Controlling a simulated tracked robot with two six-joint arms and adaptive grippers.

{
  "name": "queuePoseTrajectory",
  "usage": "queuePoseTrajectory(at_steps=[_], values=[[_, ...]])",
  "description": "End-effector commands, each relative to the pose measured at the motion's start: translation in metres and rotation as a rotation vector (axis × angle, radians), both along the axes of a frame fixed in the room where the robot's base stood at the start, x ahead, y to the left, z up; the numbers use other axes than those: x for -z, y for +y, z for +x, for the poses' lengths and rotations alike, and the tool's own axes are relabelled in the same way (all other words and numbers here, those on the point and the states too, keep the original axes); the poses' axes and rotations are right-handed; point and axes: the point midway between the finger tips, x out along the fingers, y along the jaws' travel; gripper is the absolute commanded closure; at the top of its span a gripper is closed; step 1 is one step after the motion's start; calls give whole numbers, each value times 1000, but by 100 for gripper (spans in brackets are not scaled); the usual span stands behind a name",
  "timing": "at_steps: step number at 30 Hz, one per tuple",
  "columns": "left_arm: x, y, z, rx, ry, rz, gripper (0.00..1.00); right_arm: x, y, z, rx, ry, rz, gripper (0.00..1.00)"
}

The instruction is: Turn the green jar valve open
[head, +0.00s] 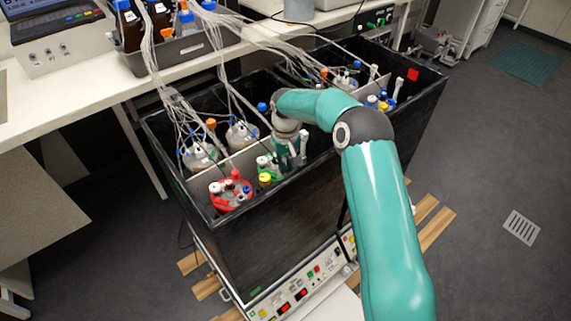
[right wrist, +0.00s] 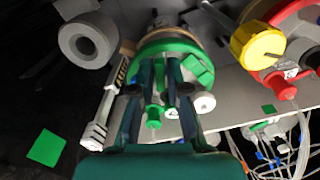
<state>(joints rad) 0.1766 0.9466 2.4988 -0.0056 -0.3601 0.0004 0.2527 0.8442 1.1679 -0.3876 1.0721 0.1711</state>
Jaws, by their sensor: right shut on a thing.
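The green jar (head: 264,161) stands in the front compartment of the black shaker box, partly hidden by my right gripper. In the right wrist view its round green lid (right wrist: 178,48) lies just beyond my fingers, with green and white fittings around it. My right gripper (head: 292,157) reaches down over the jar from the right. In the right wrist view the fingers of the right gripper (right wrist: 161,76) are close together, shut on the green valve at the lid. The valve is mostly hidden between the fingers, so its angle cannot be told. My left gripper is out of view.
A red jar (head: 229,195) stands left of the green one, with a yellow cap (right wrist: 258,44) between them. Jars with tubes (head: 199,154) stand behind the grey divider (head: 240,160). The black box wall (head: 270,225) rises in front. A bench (head: 100,72) stands behind.

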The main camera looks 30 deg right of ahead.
Motion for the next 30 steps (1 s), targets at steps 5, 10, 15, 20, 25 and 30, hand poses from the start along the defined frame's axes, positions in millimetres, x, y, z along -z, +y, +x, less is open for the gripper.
queuePoseTrajectory(at_steps=[5, 10, 15, 20, 25, 30], values=[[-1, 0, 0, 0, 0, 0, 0, -1, -1, 1, -138, -3, -1, 100], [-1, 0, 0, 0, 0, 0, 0, -1, -1, 1, -237, -4, -1, 100], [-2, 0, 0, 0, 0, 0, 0, -1, -1, 1, -298, -4, -1, 100], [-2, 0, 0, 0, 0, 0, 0, -1, -1, 1, -323, -4, 0, 100], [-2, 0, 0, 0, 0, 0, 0, -1, -1, 1, -330, -4, 0, 100], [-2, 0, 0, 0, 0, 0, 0, -1, -1, 1, -329, -3, 0, 100]])
